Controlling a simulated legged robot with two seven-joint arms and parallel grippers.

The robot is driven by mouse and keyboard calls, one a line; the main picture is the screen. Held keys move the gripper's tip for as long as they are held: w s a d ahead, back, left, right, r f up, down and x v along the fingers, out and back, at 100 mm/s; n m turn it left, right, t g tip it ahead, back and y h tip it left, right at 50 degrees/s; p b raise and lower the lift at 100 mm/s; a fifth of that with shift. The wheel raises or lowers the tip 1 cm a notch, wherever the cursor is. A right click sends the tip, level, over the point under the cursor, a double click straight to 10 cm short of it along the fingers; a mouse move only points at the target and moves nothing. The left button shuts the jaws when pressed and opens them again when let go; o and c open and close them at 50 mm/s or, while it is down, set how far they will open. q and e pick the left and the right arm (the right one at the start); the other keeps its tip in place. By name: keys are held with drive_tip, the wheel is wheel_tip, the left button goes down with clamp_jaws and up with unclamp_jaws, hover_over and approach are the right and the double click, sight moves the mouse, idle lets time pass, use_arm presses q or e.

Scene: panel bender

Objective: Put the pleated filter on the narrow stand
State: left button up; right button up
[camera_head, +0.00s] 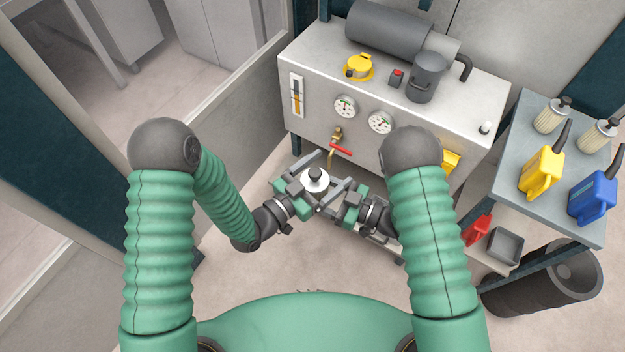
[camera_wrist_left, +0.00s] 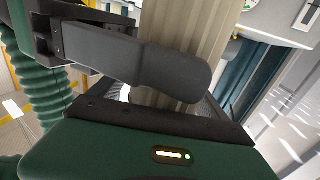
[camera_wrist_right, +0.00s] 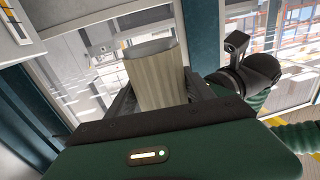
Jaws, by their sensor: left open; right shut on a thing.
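A pleated filter (camera_head: 316,178), seen from above as a pale disc with a dark knob, is held upright between my two grippers. Its beige pleated side shows in the left wrist view (camera_wrist_left: 185,40) and the right wrist view (camera_wrist_right: 157,80). My right gripper (camera_head: 331,189) is shut on it from the right. My left gripper (camera_head: 303,184) is open at its left side, with a finger beside the pleats. A grey-topped side table (camera_head: 515,170) stands at the right; I cannot tell whether it is the narrow stand. The filter's lower end is hidden in the head view.
A grey machine cabinet (camera_head: 400,85) with gauges stands just beyond the grippers, its tap (camera_head: 338,145) close to them. The side table carries two other filters, a yellow jug (camera_head: 541,172) and a blue jug (camera_head: 592,196). A dark bin (camera_head: 545,285) stands below.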

use_arm(q)
drive_tip(key=shift+w+d, duration=0.15)
drive_tip(key=shift+d, duration=0.05)
drive_tip(key=c, duration=1.6)
drive_tip(key=shift+c, duration=0.4)
use_arm(e)
drive_tip(key=o, duration=1.7)
